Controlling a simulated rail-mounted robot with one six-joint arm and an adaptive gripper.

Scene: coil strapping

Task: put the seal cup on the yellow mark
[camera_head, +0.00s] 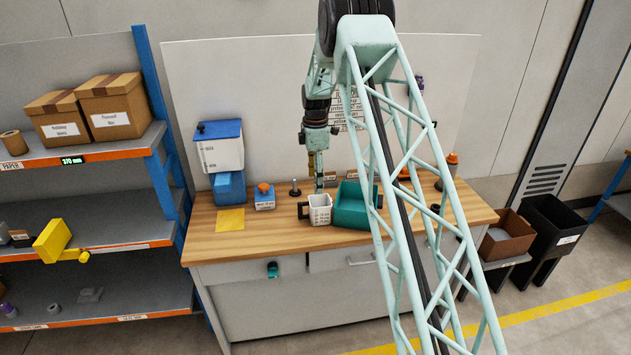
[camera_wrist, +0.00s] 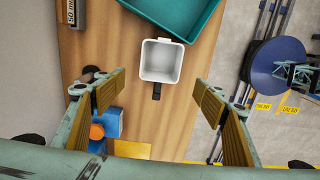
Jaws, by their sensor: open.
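The seal cup (camera_head: 320,210) is a white, square, open cup with a black handle, upright on the wooden bench. Its handle points left in the head view. In the wrist view the cup (camera_wrist: 161,62) looks empty, with its handle toward my gripper. The yellow mark (camera_head: 230,220) is a flat square on the bench left of the cup. It shows partly in the wrist view (camera_wrist: 131,150) at the bottom. My gripper (camera_wrist: 158,96) is open and empty, its fingers spread wide to either side of the handle's line. In the head view it (camera_head: 318,186) is above and behind the cup.
A teal bin (camera_head: 352,212) stands just right of the cup. A small blue box with an orange knob (camera_head: 264,197) stands between the mark and the cup, farther back. Blue and white containers (camera_head: 220,155) stand at the back left. Bench between mark and cup is clear.

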